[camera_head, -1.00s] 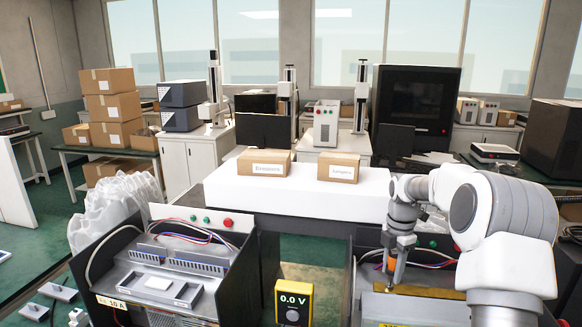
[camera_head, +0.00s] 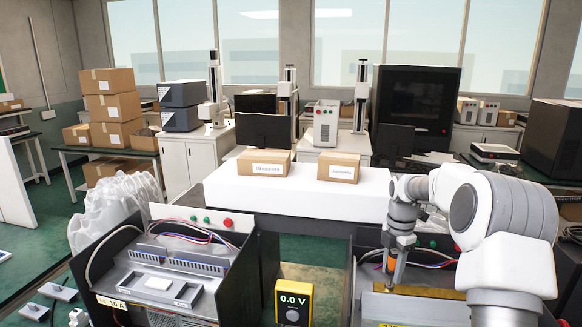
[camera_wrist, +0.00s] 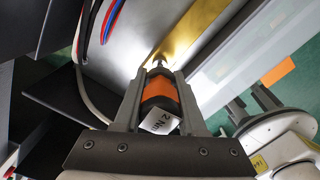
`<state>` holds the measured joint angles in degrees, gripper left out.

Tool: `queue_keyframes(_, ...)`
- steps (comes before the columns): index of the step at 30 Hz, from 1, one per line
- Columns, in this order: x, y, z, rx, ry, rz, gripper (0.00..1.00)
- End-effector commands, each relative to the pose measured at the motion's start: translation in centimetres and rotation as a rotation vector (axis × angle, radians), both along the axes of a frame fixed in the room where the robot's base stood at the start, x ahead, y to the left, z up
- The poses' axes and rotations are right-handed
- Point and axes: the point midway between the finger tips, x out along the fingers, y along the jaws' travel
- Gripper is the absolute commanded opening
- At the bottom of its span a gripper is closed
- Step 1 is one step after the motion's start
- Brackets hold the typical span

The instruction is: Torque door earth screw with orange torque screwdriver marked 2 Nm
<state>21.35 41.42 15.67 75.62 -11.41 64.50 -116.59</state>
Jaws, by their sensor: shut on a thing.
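My gripper (camera_wrist: 160,100) is shut on an orange and black torque screwdriver (camera_wrist: 160,96) with a white tag reading 2 Nm. In the wrist view the screwdriver's tip points at a gold-coloured strip (camera_wrist: 207,30), near its edge. A screw at the tip is too small and hidden to tell. In the head view my gripper (camera_head: 396,265) points down over the right-hand cabinet, with the screwdriver's lower end near the gold strip (camera_head: 425,291). Whether the tip touches anything I cannot tell.
Red, blue and grey wires (camera_wrist: 107,22) run close to my gripper on the left. An open cabinet marked 10 A (camera_head: 160,285) stands at left, and a yellow meter (camera_head: 293,303) reads 0.0 V between the cabinets. Boxes (camera_head: 264,163) sit on a white surface behind.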

Motion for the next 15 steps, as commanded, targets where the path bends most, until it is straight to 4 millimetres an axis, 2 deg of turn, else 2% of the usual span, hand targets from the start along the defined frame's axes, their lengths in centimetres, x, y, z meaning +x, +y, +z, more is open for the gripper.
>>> queue_keyframes(15, 0.02, -0.01, 0.38, -0.001, -0.001, 0.000, 0.00)
